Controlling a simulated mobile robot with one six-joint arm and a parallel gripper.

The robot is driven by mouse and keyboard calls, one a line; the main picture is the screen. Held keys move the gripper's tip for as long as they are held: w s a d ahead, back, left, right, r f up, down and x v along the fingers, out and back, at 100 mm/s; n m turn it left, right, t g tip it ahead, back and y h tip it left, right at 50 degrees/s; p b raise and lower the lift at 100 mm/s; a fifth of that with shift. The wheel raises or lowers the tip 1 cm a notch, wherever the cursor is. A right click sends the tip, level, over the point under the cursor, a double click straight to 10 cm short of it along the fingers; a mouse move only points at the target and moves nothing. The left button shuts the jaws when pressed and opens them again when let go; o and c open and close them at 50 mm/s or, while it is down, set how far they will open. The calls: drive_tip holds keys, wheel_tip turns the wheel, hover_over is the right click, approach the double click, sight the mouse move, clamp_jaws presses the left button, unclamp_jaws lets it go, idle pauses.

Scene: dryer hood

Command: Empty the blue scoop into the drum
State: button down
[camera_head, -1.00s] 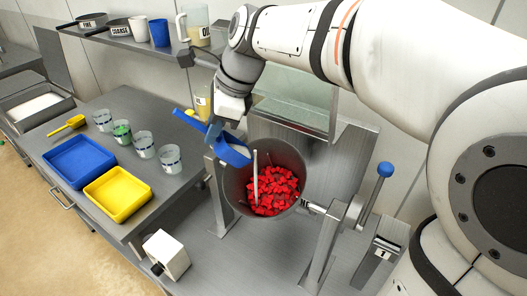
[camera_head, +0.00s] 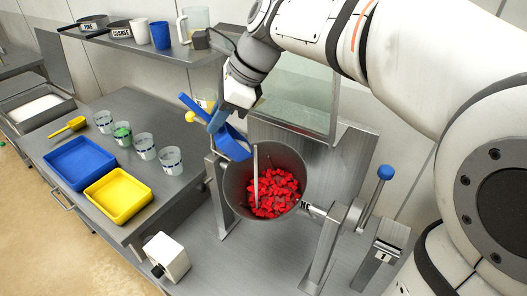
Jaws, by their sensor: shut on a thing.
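The blue scoop (camera_head: 236,147) is held by my gripper (camera_head: 221,118) at the upper left rim of the drum. Its handle (camera_head: 190,103) points up and left, and its bowl tilts down toward the drum's mouth. My gripper is shut on the scoop; its fingertips are small and partly hidden. The grey drum (camera_head: 233,190) is open at the top and holds a heap of red pieces (camera_head: 275,193), with a pale upright bar standing inside. I cannot see whether anything is left in the scoop's bowl.
Left bench holds a blue tray (camera_head: 80,163), yellow tray (camera_head: 119,196), several cups (camera_head: 145,146) and a yellow scoop (camera_head: 69,126). A blue-knobbed lever (camera_head: 385,173) stands right of the drum. A shelf (camera_head: 165,52) runs behind, and a white box (camera_head: 166,257) sits in front.

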sight(226, 127)
drive_tip(key=d+r+y+p, duration=0.3)
drive_tip(key=d+r+p, duration=0.1)
drive_tip(key=r, duration=1.1)
drive_tip(key=shift+w+r+y+p, duration=0.35)
drive_tip(key=shift+w+y+p, duration=0.05)
drive_tip(key=shift+p, duration=0.35)
idle(0.9)
drive_tip(key=shift+w+d+r+m+g+y, duration=0.15)
drive_tip(key=shift+d+r+m+g+y, duration=0.2)
drive_tip(key=shift+d, duration=0.2)
drive_tip(key=shift+d+r+y, duration=0.35)
drive_tip(key=shift+d+r, duration=0.05)
drive_tip(key=shift+d, duration=0.2)
drive_tip(key=shift+w+d+r+y, duration=0.2)
drive_tip(key=shift+d+r+y, duration=0.6)
drive_tip(key=shift+d+y, duration=0.05)
drive_tip(key=shift+w+d+r+y, duration=0.2)
drive_tip(key=shift+d+r+y, duration=0.55)
drive_tip(key=shift+d+y, duration=0.1)
idle(1.0)
